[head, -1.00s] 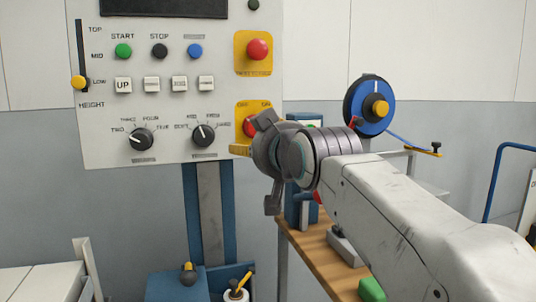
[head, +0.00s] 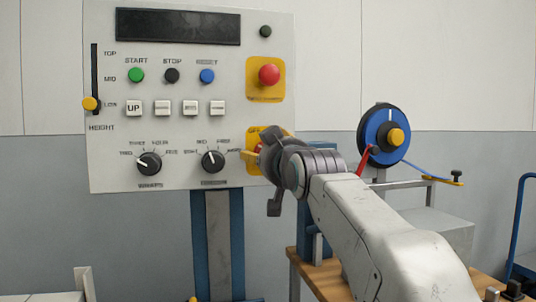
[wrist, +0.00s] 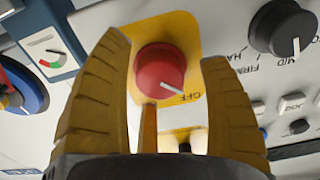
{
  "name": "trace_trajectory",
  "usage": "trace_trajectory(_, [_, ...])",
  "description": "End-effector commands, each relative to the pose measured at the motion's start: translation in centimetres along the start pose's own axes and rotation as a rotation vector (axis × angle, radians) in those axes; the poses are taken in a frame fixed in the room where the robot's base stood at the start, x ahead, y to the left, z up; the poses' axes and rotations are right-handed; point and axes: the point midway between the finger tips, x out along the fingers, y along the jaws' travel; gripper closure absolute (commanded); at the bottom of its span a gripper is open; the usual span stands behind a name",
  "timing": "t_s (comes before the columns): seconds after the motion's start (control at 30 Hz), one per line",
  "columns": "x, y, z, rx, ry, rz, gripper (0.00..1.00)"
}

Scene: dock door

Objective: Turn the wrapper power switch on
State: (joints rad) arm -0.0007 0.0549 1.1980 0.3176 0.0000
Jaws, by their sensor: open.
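The wrapper power switch is a red round knob (wrist: 160,72) on a yellow plate (wrist: 188,38) in the wrist view. A white pointer line on it points toward the printed OFF. In the head view, its yellow plate (head: 252,136) sits low on the panel's right side, with the knob mostly hidden behind my gripper (head: 263,152). In the wrist view my gripper (wrist: 163,52) is open, one yellow finger on each side of the knob. I cannot tell whether the fingers touch it.
The grey control panel (head: 120,165) has a red emergency button (head: 269,75) above the switch and a black dial (head: 213,161) close to its left. A blue film reel (head: 374,136) stands to the right. A wooden table (head: 318,278) is below my arm.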

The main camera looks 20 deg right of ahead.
Motion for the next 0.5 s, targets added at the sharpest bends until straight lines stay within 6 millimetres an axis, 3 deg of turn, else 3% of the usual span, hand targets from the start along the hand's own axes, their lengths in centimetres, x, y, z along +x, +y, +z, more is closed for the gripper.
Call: trace_trajectory(0.5, [0.86,0.0,0.03,0.0,0.0,0.0,0.3])
